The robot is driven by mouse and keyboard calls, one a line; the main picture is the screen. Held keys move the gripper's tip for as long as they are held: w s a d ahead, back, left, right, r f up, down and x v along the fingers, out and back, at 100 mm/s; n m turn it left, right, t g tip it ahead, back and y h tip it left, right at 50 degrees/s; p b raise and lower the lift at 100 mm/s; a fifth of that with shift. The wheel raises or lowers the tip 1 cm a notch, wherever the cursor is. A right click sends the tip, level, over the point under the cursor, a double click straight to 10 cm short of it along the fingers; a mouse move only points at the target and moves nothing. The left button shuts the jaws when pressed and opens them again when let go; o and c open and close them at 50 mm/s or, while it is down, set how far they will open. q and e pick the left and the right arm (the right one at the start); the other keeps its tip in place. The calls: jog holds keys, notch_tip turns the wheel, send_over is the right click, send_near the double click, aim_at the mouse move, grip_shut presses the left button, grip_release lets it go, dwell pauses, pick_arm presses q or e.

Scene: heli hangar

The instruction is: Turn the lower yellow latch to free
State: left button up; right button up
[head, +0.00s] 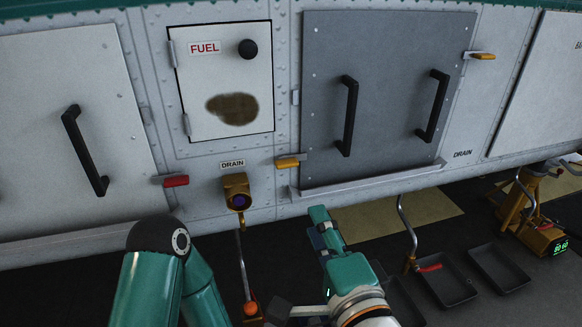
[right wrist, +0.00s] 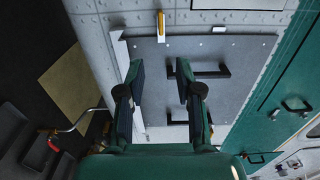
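The lower yellow latch (head: 288,162) sits at the lower left edge of the grey panel (head: 380,100), its bar lying about level. It also shows near the top of the right wrist view (right wrist: 160,22), beyond my fingers. A second yellow latch (head: 482,56) is at the panel's upper right. My right gripper (head: 323,222) is below and right of the lower latch in the head view, apart from it. In the right wrist view its two fingers (right wrist: 158,75) are spread, with nothing between them. My left arm shows at the lower left, but its gripper is out of view.
The grey panel has two black handles (head: 347,115). A red latch (head: 175,181) and a brass drain fitting (head: 237,190) are left of the lower latch. A ledge (head: 370,180) runs under the panel. Black trays (head: 445,280) and a brass-coloured stand (head: 518,200) are on the floor at right.

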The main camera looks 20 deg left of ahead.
aim_at(289, 167)
jog(key=shift+w, duration=0.1)
jog(key=p+x, duration=0.1)
jog(key=x, duration=1.5)
jog(key=shift+w+a, duration=0.25)
